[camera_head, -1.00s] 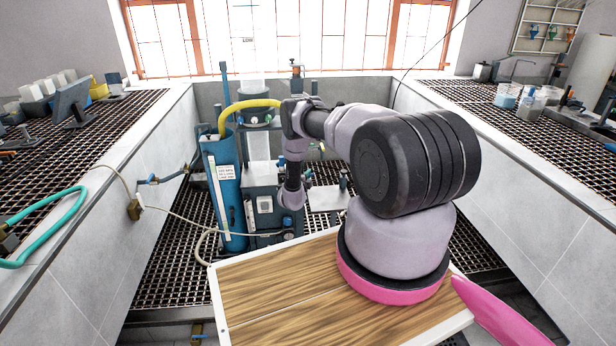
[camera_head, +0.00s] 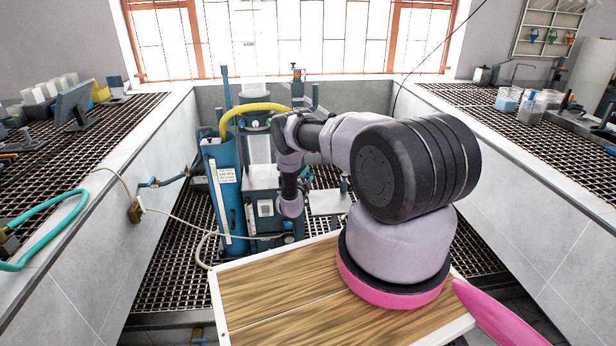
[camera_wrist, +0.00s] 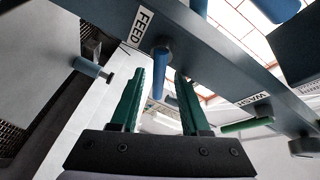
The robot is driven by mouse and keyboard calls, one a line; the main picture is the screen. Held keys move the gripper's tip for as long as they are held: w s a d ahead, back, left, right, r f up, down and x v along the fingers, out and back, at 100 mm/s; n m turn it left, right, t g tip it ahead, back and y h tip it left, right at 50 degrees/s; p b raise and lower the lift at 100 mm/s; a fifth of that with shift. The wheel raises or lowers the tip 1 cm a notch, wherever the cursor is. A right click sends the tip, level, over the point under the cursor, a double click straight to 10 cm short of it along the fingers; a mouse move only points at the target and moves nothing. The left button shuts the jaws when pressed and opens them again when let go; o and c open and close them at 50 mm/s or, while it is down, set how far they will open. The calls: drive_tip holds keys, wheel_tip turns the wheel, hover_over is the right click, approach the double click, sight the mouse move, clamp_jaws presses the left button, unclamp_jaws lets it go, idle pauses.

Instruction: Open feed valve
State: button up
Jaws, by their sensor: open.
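The feed valve's blue lever handle (camera_wrist: 160,70) hangs below a dark bar beside the FEED label (camera_wrist: 139,27) in the wrist view. My gripper (camera_wrist: 162,74) has two green fingers spread apart, open and empty. The blue handle appears in the gap between the fingertips. I cannot tell how deep it sits between them, and no contact shows. In the head view the end of my arm is low in front of the flotation rig (camera_head: 262,180), and my fingers cannot be made out there.
A green handle (camera_wrist: 247,126) by the WASH label (camera_wrist: 253,98) is to the right. Another blue handle (camera_wrist: 92,68) sticks out at left. The blue column (camera_head: 226,190) with a yellow hose (camera_head: 248,106) stands left of my arm. A cream hose (camera_head: 175,214) crosses the grating.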

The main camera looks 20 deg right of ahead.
drive_tip(key=v, duration=1)
drive_tip(key=shift+s+a, duration=0.25)
drive_tip(key=shift+a, duration=0.05)
drive_tip(key=shift+r, duration=0.1)
